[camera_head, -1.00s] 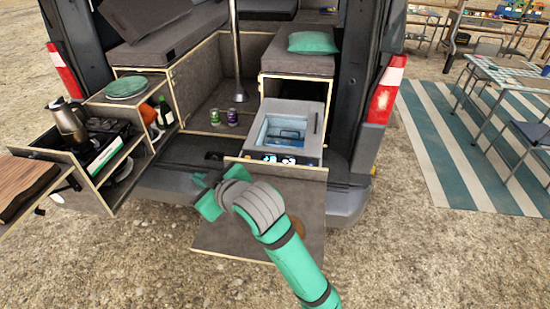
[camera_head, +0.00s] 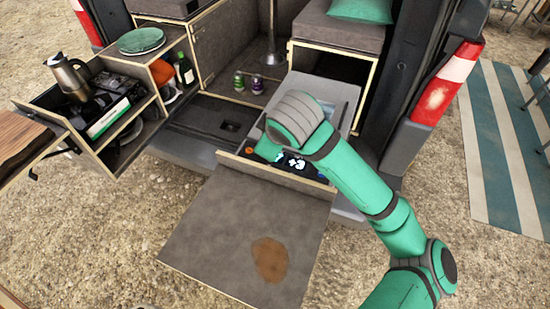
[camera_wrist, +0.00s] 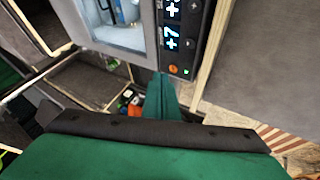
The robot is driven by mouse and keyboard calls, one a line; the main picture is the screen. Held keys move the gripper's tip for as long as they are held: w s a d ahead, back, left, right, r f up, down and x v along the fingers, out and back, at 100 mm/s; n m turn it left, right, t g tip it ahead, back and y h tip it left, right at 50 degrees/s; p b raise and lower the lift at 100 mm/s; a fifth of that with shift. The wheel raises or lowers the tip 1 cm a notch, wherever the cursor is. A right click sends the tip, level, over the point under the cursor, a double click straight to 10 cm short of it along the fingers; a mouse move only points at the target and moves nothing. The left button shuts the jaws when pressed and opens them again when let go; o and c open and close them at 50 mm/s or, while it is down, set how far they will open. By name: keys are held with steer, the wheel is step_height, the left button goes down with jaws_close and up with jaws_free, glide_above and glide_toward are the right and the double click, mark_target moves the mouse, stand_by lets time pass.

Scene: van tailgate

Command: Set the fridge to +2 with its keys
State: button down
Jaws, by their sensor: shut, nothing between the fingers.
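The grey fridge (camera_head: 342,88) stands in the van's rear, partly hidden behind my arm. Its dark front panel (camera_head: 311,169) has lit digits, partly covered by my gripper (camera_head: 264,149). In the wrist view, the panel (camera_wrist: 183,53) shows a lit +7 (camera_wrist: 171,38); a second reading (camera_wrist: 173,8) is cut off at the top edge and looks like a plus number. Small keys (camera_wrist: 192,43) sit beside the readings. An orange round button (camera_wrist: 173,69) and a green light (camera_wrist: 187,71) are at the panel's end. My gripper (camera_wrist: 160,83) is shut and empty, its tip close to that end; I cannot tell if it touches.
A flat grey board (camera_head: 235,225) with a brown stain extends below the fridge. Two cans (camera_head: 247,84) stand left of the fridge. An open kitchen drawer (camera_head: 75,100) with a steel kettle (camera_head: 70,77) is at the left. Gravel ground lies around.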

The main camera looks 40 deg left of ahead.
steer(key=shift+w, duration=0.1)
steer(key=f, duration=0.7)
steer(key=shift+s+f, duration=0.15)
steer(key=shift+s, duration=0.05)
steer(key=shift+f, duration=0.75)
steer(key=shift+w+d+f, duration=0.1)
steer(key=shift+f, duration=0.05)
stand_by(1.5)
steer(key=shift+f, duration=0.25)
stand_by(0.3)
steer(key=shift+f, duration=0.15)
